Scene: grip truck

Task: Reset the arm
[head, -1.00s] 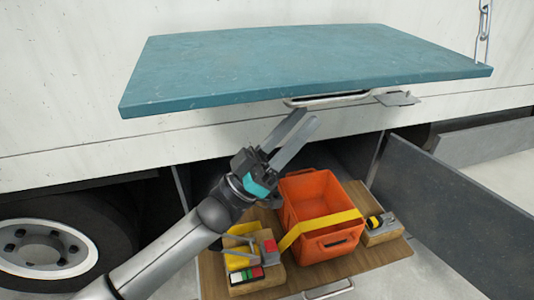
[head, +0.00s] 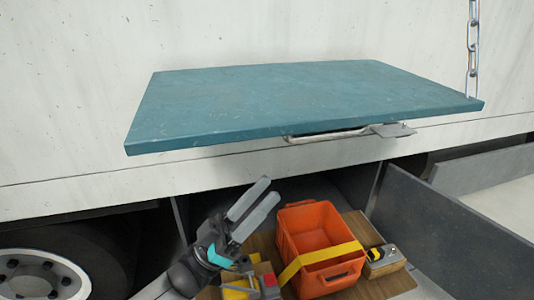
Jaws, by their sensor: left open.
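My left gripper (head: 254,207) is open and empty. It is in the lower middle of the head view, just left of an orange crate (head: 287,239), with its two fingers pointing up and to the right. My left arm comes in from the bottom left edge. The gripper appears apart from the crate and below the teal panel. My right gripper is not in view.
A teal panel (head: 300,100) juts from the white truck side (head: 270,30), with a metal handle (head: 325,136) under its front edge and a chain (head: 472,45) at right. The crate with a yellow strap (head: 330,254) stands on a wooden drawer floor (head: 385,288) beside a tape measure (head: 376,253).

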